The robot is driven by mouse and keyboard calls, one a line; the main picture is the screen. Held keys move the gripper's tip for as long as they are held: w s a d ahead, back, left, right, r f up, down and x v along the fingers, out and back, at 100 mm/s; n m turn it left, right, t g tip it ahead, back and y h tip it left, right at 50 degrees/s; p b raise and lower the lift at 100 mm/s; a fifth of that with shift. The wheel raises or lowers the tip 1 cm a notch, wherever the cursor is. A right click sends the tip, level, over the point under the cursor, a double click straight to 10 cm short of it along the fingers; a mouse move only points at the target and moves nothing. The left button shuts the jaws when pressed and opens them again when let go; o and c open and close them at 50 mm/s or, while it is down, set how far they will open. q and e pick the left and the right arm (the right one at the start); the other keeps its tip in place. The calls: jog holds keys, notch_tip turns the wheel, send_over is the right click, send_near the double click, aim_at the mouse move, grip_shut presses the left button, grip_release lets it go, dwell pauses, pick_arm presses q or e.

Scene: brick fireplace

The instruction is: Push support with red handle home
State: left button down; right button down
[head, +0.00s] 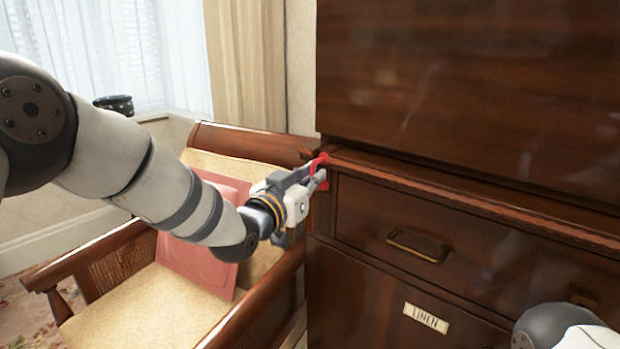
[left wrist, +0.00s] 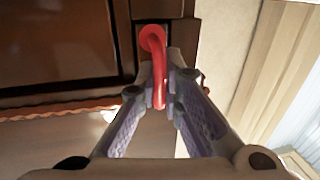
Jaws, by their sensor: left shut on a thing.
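The support itself (head: 321,203) is mostly hidden behind my gripper and the handle. My left gripper (head: 318,176) is shut on the red handle, with its fingers on either side of the loop. My right gripper is not visible; only part of my right arm shows at the lower right.
An armchair (head: 160,305) with a pink cushion (head: 200,262) stands close to the left. A curtain (head: 247,60) hangs behind.

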pick_arm(q)
jog(key=shift+r, duration=0.1)
jog(key=c, duration=1.9)
grip_release()
jog(key=shift+d, duration=0.1)
jog(key=shift+c, duration=0.2)
jog(key=shift+o, duration=1.2)
jog(key=shift+w+d, duration=0.1)
jog(key=shift+w, duration=0.05)
jog(key=v, duration=1.2)
